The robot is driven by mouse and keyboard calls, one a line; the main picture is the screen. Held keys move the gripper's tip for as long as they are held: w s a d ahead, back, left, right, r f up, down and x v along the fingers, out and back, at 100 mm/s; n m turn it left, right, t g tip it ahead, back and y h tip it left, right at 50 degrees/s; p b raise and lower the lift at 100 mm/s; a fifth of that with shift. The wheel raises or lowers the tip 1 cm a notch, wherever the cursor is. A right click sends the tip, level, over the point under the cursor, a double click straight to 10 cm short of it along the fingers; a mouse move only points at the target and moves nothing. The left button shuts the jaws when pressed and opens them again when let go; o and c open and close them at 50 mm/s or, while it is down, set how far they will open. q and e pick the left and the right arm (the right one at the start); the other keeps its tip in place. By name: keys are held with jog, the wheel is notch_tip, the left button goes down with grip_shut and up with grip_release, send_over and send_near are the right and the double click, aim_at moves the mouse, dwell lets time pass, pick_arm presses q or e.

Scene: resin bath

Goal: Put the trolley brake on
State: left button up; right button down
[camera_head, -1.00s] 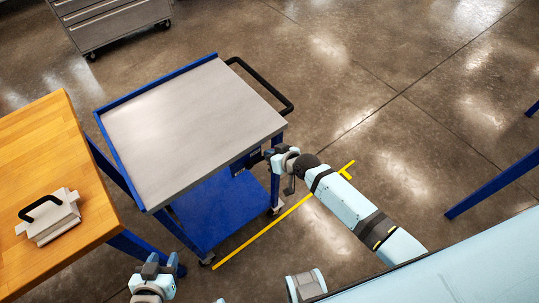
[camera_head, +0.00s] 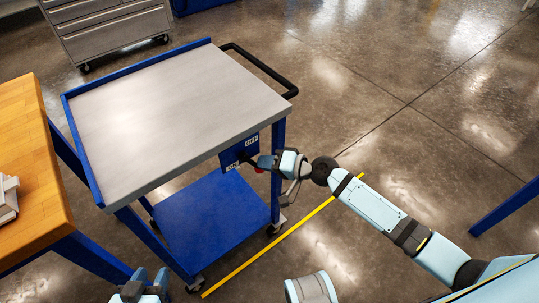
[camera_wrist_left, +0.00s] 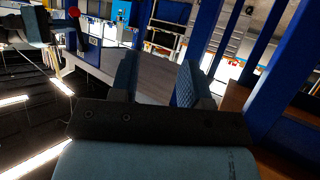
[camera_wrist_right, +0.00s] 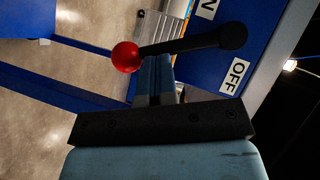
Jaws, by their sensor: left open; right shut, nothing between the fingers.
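The trolley (camera_head: 165,115) has a grey top and a blue frame with a blue lower shelf (camera_head: 215,215). On its front corner is a blue brake panel (camera_head: 238,150) with OFF and ON labels. The brake lever (camera_wrist_right: 200,42) is a black arm ending in a red ball (camera_wrist_right: 126,56); in the right wrist view it lies between the two labels. My right gripper (camera_head: 268,162) is shut and empty, its fingertips (camera_wrist_right: 155,70) right beside the lever near the ball. Whether they touch it I cannot tell. My left gripper (camera_head: 147,282) is open and empty, low in front of the trolley.
A wooden-topped table (camera_head: 35,150) stands close on the left, with a light block (camera_head: 8,200) on it. A grey drawer cabinet (camera_head: 110,25) is behind. A yellow line (camera_head: 270,245) runs along the floor in front of the trolley. The floor at right is mostly clear.

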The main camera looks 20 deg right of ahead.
pick_arm(q)
jog(key=shift+w+d+r+t+h+b, duration=0.35)
jog(key=shift+d+r+t+b, duration=0.1)
jog(key=shift+r+b, duration=0.2)
jog(key=shift+w+d+r+t+h+b, duration=0.35)
jog(key=shift+d+r+t+b, duration=0.1)
jog(key=shift+r+b, duration=0.2)
pick_arm(e)
jog(key=shift+s+a+f+m+y, duration=0.15)
jog(key=shift+a+f+m+y, duration=0.2)
jog(key=shift+m+y, duration=0.25)
jog(key=shift+r, duration=0.1)
